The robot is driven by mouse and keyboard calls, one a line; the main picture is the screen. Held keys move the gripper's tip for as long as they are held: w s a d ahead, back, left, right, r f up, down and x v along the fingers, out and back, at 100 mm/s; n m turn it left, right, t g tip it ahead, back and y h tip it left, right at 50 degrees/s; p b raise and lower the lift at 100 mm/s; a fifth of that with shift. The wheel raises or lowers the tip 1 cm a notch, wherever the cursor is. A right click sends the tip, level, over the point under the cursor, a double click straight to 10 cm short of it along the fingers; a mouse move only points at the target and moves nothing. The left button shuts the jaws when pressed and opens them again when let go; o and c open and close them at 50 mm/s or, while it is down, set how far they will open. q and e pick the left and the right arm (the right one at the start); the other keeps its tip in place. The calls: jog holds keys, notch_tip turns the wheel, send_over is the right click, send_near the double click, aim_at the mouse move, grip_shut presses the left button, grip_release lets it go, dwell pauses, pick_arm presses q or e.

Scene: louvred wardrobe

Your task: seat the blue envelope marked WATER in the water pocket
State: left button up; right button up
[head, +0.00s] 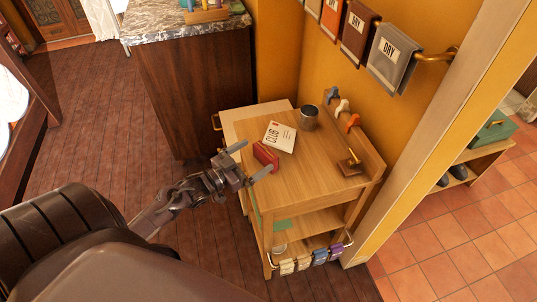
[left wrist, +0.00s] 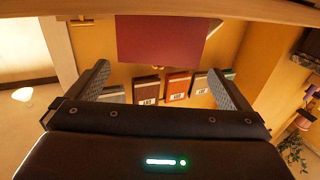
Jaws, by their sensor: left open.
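I cannot make out a blue envelope marked WATER or a pocket marked for water in either view. Small cloths or pouches hang on a low front rail of the wooden cart; one is blue (head: 320,256), its marking too small to read. My left gripper (head: 249,160) is open at the left edge of the cart top, beside an upright dark red object (head: 266,157). In the left wrist view a dark red panel (left wrist: 160,38) shows ahead, between and beyond the open fingers (left wrist: 160,88). Nothing shows gripped. My right gripper is not in view.
The cart top (head: 300,180) holds a white card reading CLUB (head: 280,136), a grey cup (head: 309,117) and a brass stand (head: 350,164). Cloths marked DRY (head: 391,57) hang on a wall rail. A marble-topped cabinet (head: 190,85) stands behind. The dark floor at left is clear.

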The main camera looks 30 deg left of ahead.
aim_at(273, 146)
pick_arm(q)
jog(key=p+x, duration=0.1)
jog(key=x, duration=0.2)
jog(key=shift+w+d, duration=0.15)
jog(key=shift+w, duration=0.05)
jog(key=shift+x, duration=0.8)
jog(key=shift+s, duration=0.1)
jog(key=shift+f, duration=0.1)
jog(key=c, duration=0.8)
jog(key=shift+c, duration=0.4)
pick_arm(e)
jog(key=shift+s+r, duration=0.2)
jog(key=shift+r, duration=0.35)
